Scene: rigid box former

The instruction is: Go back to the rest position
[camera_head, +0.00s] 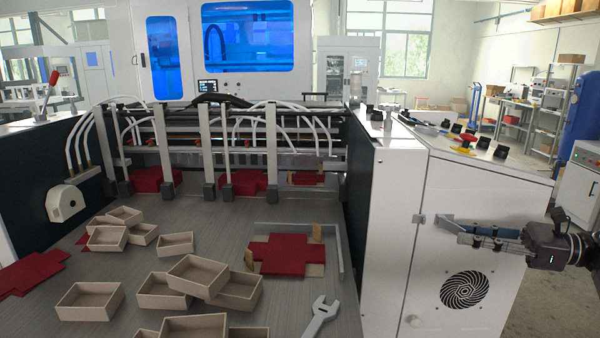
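My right gripper (450,229) reaches in from the right edge, in front of the white machine cabinet (390,240). Its two long fingers point left and stand apart, with nothing seen between them. It is well to the right of the work surface and its boxes. My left gripper and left arm are not in view.
Several open cardboard boxes (88,301) lie loosely on the grey work surface (215,215), some stacked. A red cross-shaped blank (282,254) lies by a metal corner guide (338,250). A wrench (320,314) lies near the front. Red sheets (30,272) lie at left.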

